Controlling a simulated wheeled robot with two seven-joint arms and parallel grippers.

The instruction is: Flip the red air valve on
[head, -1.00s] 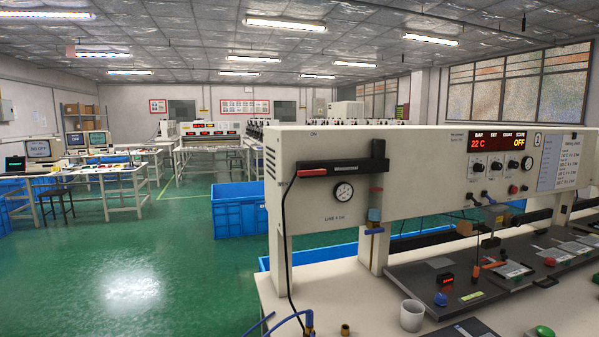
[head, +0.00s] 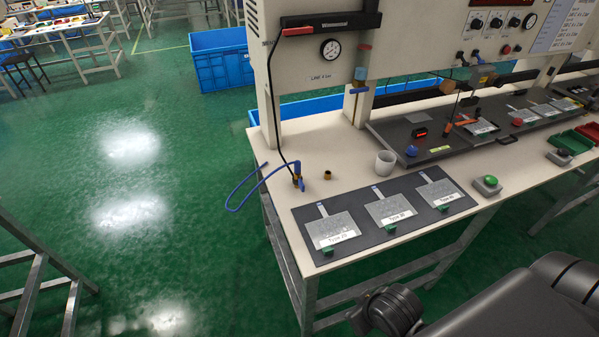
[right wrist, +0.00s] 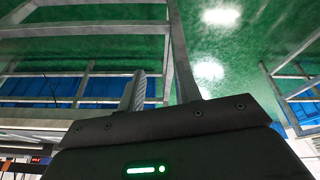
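A red lever (head: 298,31) sits at the left end of a black bar (head: 335,20) on the front of the cream machine, above a round gauge (head: 330,49). A smaller red piece (head: 365,47) tops a translucent blue fitting (head: 360,73) right of the gauge. I cannot tell for sure which one is the air valve. My right gripper's dark body (right wrist: 170,145) fills the bottom of the right wrist view; its finger opening is unclear, and no workpiece shows there. My right arm (head: 500,305) is at the head view's lower right, far from the red parts. My left gripper is out of view.
The white bench (head: 320,284) carries a dark mat (head: 354,235) with several plates, a white cup (head: 384,162) and a green button (head: 491,181). A blue hose (head: 240,187) loops past its left edge. Open green floor (head: 130,200) lies left.

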